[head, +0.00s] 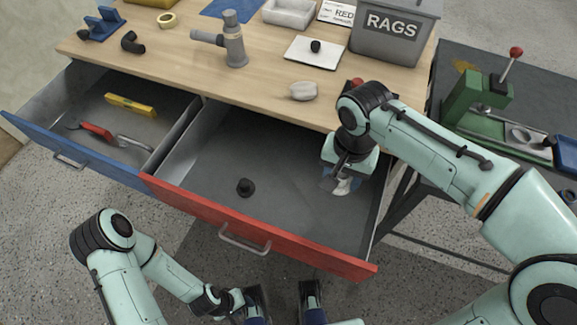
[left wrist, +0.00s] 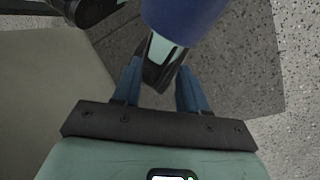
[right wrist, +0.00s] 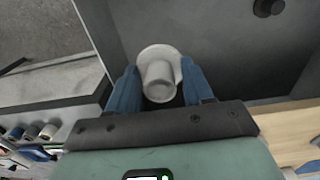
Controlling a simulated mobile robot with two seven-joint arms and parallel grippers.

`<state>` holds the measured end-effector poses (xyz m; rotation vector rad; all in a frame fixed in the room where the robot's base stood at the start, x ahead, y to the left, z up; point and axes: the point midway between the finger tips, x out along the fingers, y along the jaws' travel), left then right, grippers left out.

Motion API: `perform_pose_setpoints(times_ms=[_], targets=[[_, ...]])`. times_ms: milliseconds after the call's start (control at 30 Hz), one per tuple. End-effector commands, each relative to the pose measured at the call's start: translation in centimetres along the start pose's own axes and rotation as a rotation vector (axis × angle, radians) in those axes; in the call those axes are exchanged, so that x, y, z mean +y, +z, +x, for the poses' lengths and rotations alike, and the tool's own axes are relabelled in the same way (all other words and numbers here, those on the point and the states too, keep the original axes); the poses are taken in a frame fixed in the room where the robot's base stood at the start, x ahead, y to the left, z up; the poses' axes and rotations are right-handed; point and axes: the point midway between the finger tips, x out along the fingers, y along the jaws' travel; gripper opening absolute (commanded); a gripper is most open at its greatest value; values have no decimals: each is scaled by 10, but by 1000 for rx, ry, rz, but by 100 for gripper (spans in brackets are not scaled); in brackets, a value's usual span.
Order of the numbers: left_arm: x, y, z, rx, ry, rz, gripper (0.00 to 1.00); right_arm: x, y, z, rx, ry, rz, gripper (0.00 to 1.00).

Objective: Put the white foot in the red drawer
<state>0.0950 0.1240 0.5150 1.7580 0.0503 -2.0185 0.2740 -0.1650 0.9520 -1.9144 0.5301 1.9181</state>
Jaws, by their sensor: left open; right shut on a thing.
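The white foot (head: 343,187) shows below my right gripper (head: 336,180), over the right part of the open red drawer (head: 290,243). In the right wrist view the white foot (right wrist: 159,80) is a round flange with a short stem, between the two blue fingers, which are shut on it. The drawer's grey floor lies behind it; I cannot tell whether the foot touches it. My left gripper (left wrist: 158,92) is open and empty, low in front of the drawers. In the head view it is only partly seen near the bottom edge.
A black foot (head: 246,187) stands in the red drawer. The open blue drawer (head: 60,158) at the left holds a yellow level (head: 130,105) and red-handled pliers (head: 97,131).

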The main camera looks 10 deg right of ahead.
Motion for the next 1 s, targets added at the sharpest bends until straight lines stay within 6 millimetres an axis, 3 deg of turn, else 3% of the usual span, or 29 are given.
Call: perform_pose_setpoints(times_ms=[133, 233, 600, 700, 1000], targets=[[-1, 0, 2, 0, 0, 0, 43, 2, 3, 1, -1, 1, 13, 20], [-1, -1, 4, 3, 1, 0, 43, 2, 3, 13, -3, 3, 12, 20], [-3, -12, 21, 31, 7, 2, 43, 2, 3, 110, -5, 4, 10, 20], [-4, -14, 24, 37, 9, 3, 43, 2, 2, 128, -3, 3, 9, 20], [-4, -18, 29, 46, 10, 4, 43, 2, 2, 158, -3, 3, 9, 20]])
